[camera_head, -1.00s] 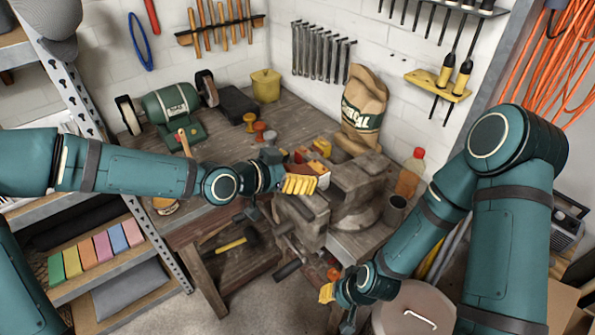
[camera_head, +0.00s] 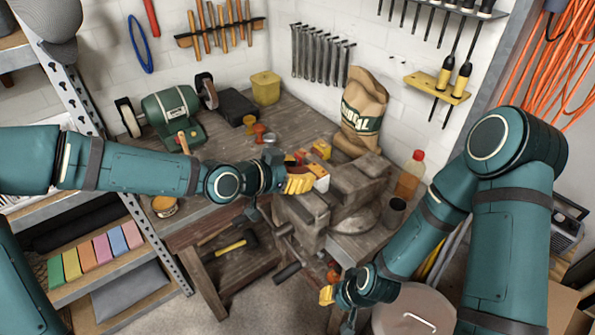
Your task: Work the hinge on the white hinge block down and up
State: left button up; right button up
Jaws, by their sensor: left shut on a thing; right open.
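The white hinge block (camera_head: 322,184) sits at the vise (camera_head: 335,203) on the bench; only a small pale part shows just right of my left fingers. My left gripper (camera_head: 300,184), with yellow fingers, reaches in from the left and is shut at the block, on its hinge as far as I can tell. The fingers hide the hinge leaf, so its angle is not clear. My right gripper (camera_head: 326,296) is open and empty, low in front of the bench, apart from the vise.
Small orange and yellow boxes (camera_head: 320,149) stand behind the vise, near a paper sack (camera_head: 363,108). An orange bottle (camera_head: 411,174) and a dark cup (camera_head: 394,211) stand to its right. A green grinder (camera_head: 172,108) is at the back left. A lidded bin (camera_head: 413,309) is below my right arm.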

aim_at(313, 172)
pick_arm(q)
jog(key=shift+w+d+r+g+y+p, duration=0.15)
jog(key=shift+d+r+g+y+p, duration=0.15)
jog(key=shift+r+g+y, duration=0.35)
jog(key=shift+w+d+r+g+y, duration=0.15)
jog(key=shift+g+y, duration=0.15)
jog(key=shift+y, duration=0.25)
jog(key=shift+w+d+r+g+y, duration=0.1)
jog(key=shift+g+y, duration=0.15)
jog(key=shift+y, duration=0.25)
jog(key=shift+w+d+r+g+y+p, duration=0.1)
jog(key=shift+d+r+g+y+p, duration=0.1)
jog(key=shift+g+y+p, duration=0.45)
jog(key=p, duration=0.1)
jog(key=g+y+p, duration=0.1)
jog(key=y, duration=0.1)
jog(key=shift+w+d+r+g+y+p, duration=0.25)
jog(key=shift+w+d+p, duration=0.05)
jog(key=shift+d+p, duration=0.1)
jog(key=shift+w+d+f+g+y+p, duration=0.1)
jog(key=shift+w+d+g+y+p, duration=0.15)
jog(key=shift+g+y+p, duration=0.45)
jog(key=o, duration=1.3)
jog(key=shift+o, duration=0.2)
jog(key=shift+f, duration=0.1)
